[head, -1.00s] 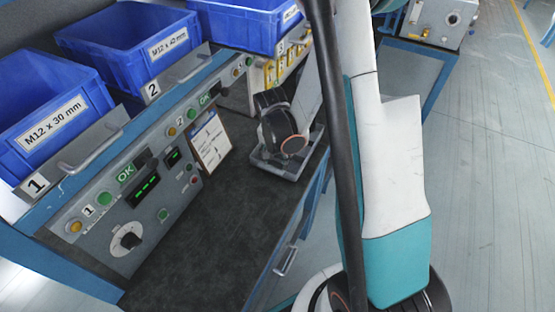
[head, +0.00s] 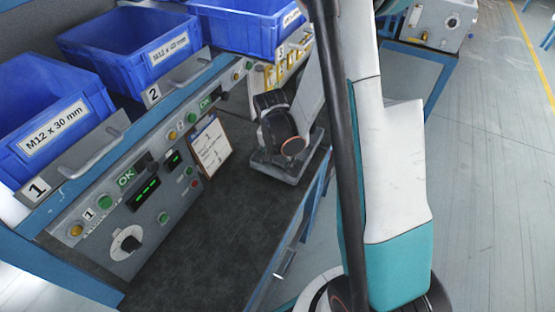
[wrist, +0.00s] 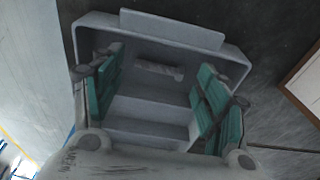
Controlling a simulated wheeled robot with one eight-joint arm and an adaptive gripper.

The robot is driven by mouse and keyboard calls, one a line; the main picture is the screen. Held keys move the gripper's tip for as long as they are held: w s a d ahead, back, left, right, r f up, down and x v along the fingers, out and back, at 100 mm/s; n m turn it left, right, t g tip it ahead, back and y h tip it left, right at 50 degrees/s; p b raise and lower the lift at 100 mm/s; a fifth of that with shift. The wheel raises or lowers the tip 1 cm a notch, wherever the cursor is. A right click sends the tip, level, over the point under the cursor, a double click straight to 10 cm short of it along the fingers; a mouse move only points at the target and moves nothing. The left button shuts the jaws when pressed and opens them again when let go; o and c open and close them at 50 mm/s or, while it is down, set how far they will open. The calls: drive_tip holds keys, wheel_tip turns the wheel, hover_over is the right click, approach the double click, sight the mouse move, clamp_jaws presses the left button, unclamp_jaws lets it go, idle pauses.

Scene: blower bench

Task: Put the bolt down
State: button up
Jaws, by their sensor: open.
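A small pale grey elongated piece, apparently the bolt (wrist: 160,69), lies in the grey tray (wrist: 240,62) in the wrist view; it is dim and its shape is hard to make out. My gripper (wrist: 160,90) is over the tray, with its two teal-padded fingers wide apart on either side. It is open, with nothing held between the pads. In the head view the grey tray (head: 284,172) stands on the dark bench top, with my wrist above it. My fingertips and the bolt are hidden there.
Blue bins (head: 45,125) stand on a shelf along the left, above a control panel (head: 150,200) with buttons and green displays. A clipboard sheet (head: 211,146) leans beside the tray. The dark bench top (head: 225,225) in front is clear.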

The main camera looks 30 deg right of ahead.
drive_tip(key=s+a+r+n+t+p, duration=0.1)
drive_tip(key=s+a+r+n+p, duration=0.15)
drive_tip(key=r, duration=0.85)
drive_tip(key=s+a+r+n+t+p, duration=0.1)
drive_tip(key=s+a+r+n+t, duration=0.15)
drive_tip(key=r, duration=0.95)
drive_tip(key=s+a+r+n+t, duration=0.1)
drive_tip(key=s+a+r+n, duration=0.1)
drive_tip(key=s, duration=0.3)
drive_tip(key=s+a+r+n+t+y, duration=0.1)
drive_tip(key=s+a+r+n, duration=0.2)
drive_tip(key=s+r+n, duration=0.1)
drive_tip(key=shift+s+a+r+t, duration=0.2)
drive_tip(key=shift+s+r+t, duration=0.15)
drive_tip(key=shift+s+r, duration=0.25)
drive_tip(key=shift+s+f, duration=0.1)
